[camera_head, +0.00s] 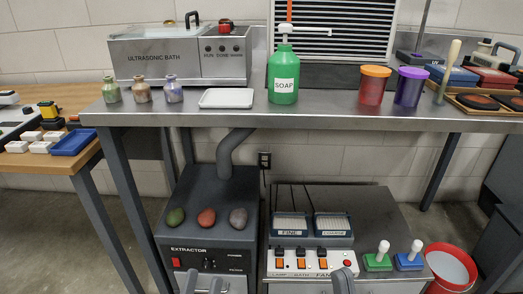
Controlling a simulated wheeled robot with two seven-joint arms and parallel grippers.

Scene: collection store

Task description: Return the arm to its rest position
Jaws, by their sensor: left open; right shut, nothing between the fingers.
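My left gripper (202,284) shows at the bottom edge, in front of the dark extractor box (200,232). Its two fingertips stand apart with nothing between them, so it is open. My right gripper (343,280) shows at the bottom edge, in front of the switch panel (311,263). Its fingers are together and hold nothing. Only the tips of both grippers are in view. The arms behind them are out of the frame.
A steel table (340,119) carries a green soap bottle (284,72), a white tray (227,98), small bottles and two lidded cups. Below it, several stones lie on the extractor. Two white-handled blocks (378,258) and a red bucket (451,269) are at the lower right.

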